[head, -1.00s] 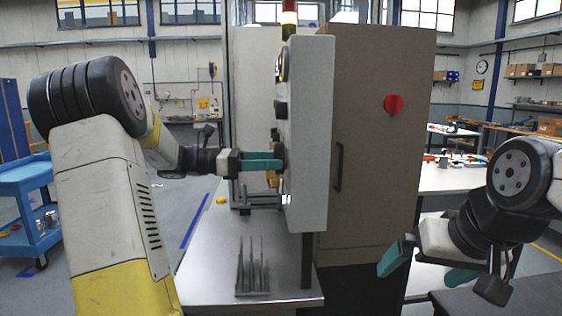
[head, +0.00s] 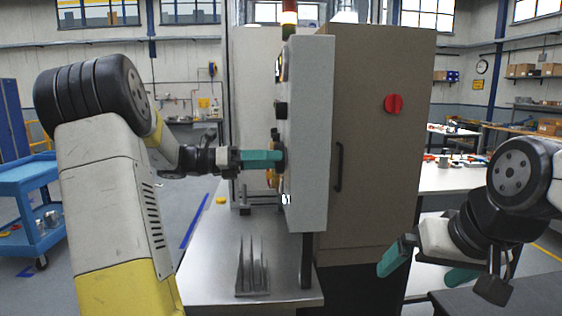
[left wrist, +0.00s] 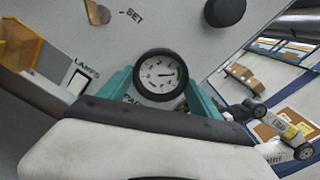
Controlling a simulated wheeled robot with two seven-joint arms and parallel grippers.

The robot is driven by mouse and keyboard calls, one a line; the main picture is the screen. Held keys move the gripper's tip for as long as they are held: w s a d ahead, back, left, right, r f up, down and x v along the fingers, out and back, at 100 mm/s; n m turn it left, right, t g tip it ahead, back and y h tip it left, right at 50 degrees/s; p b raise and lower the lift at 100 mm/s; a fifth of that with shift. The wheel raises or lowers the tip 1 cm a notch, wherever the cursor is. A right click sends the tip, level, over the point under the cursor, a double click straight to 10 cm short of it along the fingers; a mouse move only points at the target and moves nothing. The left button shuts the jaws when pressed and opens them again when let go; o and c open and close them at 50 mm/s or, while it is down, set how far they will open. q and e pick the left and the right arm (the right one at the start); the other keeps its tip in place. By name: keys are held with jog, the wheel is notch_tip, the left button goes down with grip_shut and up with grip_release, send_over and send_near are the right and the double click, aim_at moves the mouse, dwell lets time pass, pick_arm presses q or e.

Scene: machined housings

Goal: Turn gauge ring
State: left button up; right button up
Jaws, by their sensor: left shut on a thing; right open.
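The gauge ring (left wrist: 160,51) is a dark rim around a white dial (left wrist: 158,77) with a needle and a green arc, on the grey panel in the left wrist view. My left gripper (head: 280,159) is shut on the ring, one teal finger on each side of it. In the head view the panel is seen nearly edge-on and the fingers hide the gauge. My right gripper (head: 424,270) is open and empty at the lower right, away from the panel.
The grey control box (head: 311,130) carries other dark knobs and a yellow part (head: 272,178) close to my left fingers. A spiked fixture (head: 252,280) stands on the metal table (head: 205,285). A tan cabinet (head: 375,180) with a red knob (head: 393,104) is to the right.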

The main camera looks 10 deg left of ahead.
pick_arm(q)
jog(key=o, duration=1.4)
jog(key=shift+a, duration=0.15)
jog(key=v, duration=0.7)
jog(key=shift+s+a, duration=0.1)
jog(key=shift+a, duration=0.2)
jog(key=shift+s, duration=0.1)
